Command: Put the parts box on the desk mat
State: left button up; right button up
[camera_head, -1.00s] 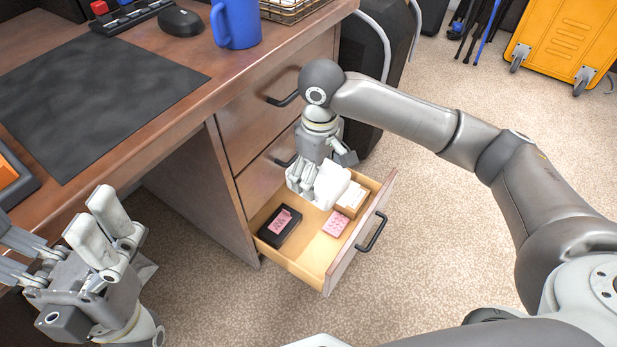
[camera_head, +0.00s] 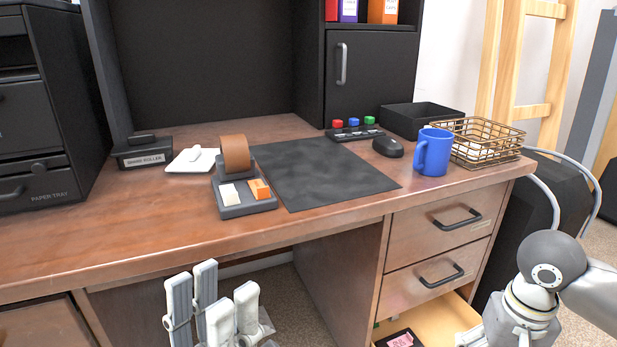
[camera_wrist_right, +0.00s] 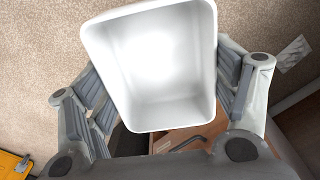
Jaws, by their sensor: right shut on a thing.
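The parts box, a white open-topped bin (camera_wrist_right: 150,65), fills the middle of the right wrist view and looks empty inside. My right gripper (camera_wrist_right: 155,85) has its fingers on both sides of it and is shut on it. In the head view my right gripper (camera_head: 495,335) is at the lower right over the open drawer, and only a bit of the white box (camera_head: 467,339) shows there. The desk mat (camera_head: 325,172), dark grey, lies flat on the desk with its surface clear. My left gripper (camera_head: 213,295) is open and empty, below the desk's front edge.
A tape dispenser tray (camera_head: 245,207) stands at the mat's left edge. A blue mug (camera_head: 433,153), a mouse (camera_head: 388,147) and a wire basket (camera_head: 478,142) stand to its right. The open drawer (camera_head: 425,318) holds a dark box with a pink label (camera_head: 400,341).

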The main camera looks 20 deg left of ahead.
aim_at(347, 176)
jog(key=k+u, duration=0.1)
jog(key=u, duration=1)
jog(key=l+u, duration=0.15)
jog(key=l, duration=1.25)
